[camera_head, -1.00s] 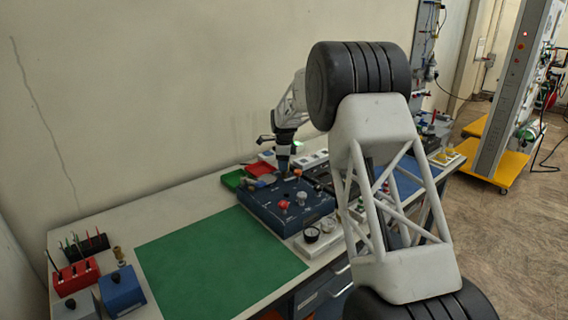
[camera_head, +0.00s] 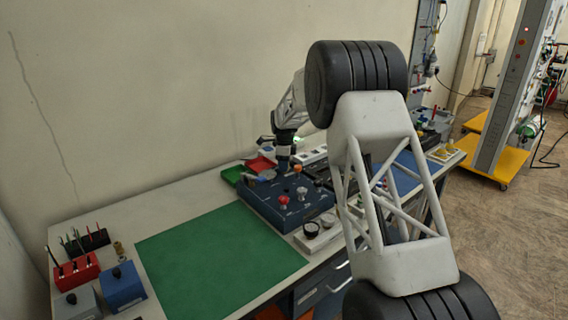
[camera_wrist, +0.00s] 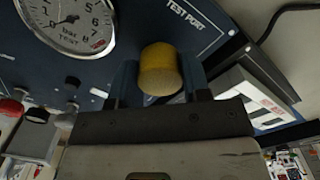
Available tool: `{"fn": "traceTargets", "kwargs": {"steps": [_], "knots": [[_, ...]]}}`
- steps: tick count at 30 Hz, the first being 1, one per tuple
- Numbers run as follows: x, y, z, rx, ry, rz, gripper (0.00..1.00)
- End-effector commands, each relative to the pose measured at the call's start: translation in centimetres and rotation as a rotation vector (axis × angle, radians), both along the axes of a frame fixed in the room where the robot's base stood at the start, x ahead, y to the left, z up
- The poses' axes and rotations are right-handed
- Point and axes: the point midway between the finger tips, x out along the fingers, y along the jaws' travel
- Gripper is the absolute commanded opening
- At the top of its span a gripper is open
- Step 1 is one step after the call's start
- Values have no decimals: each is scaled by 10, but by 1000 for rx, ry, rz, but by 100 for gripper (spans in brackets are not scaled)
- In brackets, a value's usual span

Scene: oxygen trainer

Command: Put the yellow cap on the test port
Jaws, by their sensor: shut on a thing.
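The yellow cap (camera_wrist: 160,72) is gripped between the two dark fingers of my gripper (camera_wrist: 160,84) in the wrist view. The cap is just in front of the blue trainer panel (camera_wrist: 125,50), close to the printed "TEST PORT" label (camera_wrist: 186,14). The test port itself is not visible; the cap and gripper may cover it. I cannot tell whether the cap touches the port. In the head view, my gripper (camera_head: 284,162) points down over the back of the blue panel (camera_head: 272,198); the cap is too small to make out there.
A round bar gauge (camera_wrist: 72,22) is left of the cap. A white block (camera_wrist: 245,98) is at the right. In the head view, red and white knobs (camera_head: 301,192) stand on the panel, a green tray (camera_head: 234,174) is left, and the green mat (camera_head: 220,262) is clear.

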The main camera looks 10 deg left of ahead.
Motion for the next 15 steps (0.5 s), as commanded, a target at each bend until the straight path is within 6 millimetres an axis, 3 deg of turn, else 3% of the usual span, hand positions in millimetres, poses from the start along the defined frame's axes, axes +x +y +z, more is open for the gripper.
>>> {"fn": "traceTargets", "kwargs": {"steps": [15], "knots": [[0,0,-11,0,0,0,22]]}}
